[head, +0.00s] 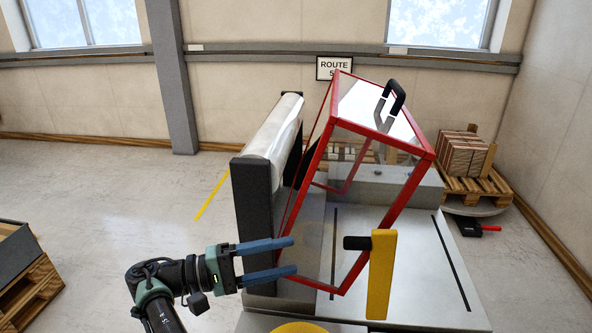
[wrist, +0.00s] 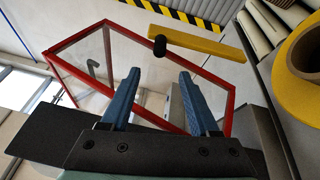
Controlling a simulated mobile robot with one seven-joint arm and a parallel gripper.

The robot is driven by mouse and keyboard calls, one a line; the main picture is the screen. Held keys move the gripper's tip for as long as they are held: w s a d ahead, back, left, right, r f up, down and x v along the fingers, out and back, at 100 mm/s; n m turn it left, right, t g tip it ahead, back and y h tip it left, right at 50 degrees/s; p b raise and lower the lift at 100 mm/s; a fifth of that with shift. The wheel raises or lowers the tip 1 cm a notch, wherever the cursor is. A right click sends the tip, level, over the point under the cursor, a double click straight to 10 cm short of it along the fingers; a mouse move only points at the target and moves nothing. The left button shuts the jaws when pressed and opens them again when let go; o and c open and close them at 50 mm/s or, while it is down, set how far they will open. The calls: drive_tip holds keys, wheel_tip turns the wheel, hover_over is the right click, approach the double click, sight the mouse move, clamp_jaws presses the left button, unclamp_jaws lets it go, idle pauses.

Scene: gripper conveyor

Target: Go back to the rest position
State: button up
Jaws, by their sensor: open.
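My gripper (head: 284,257) is open and empty, with two blue fingers apart and pointing right in the head view. In the wrist view the fingers (wrist: 158,92) stand apart with nothing between them. Beyond them is a red-framed clear cover (head: 428,160) with a black handle (head: 398,90); it is tilted over the grey machine bed. The red frame also shows in the wrist view (wrist: 85,93). A yellow lever (head: 381,275) with a black knob stands to the right of the fingertips, apart from them. The lever shows at the top of the wrist view (wrist: 200,45).
A white roll (head: 272,130) on dark supports stands behind my gripper. A pallet with brown boxes (head: 464,154) is at the right, a wooden crate (head: 28,270) at the far left. The left floor is largely clear.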

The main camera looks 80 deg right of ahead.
drive_tip(key=shift+w+a, duration=0.15)
drive_tip(key=shift+w, duration=0.15)
idle(0.5)
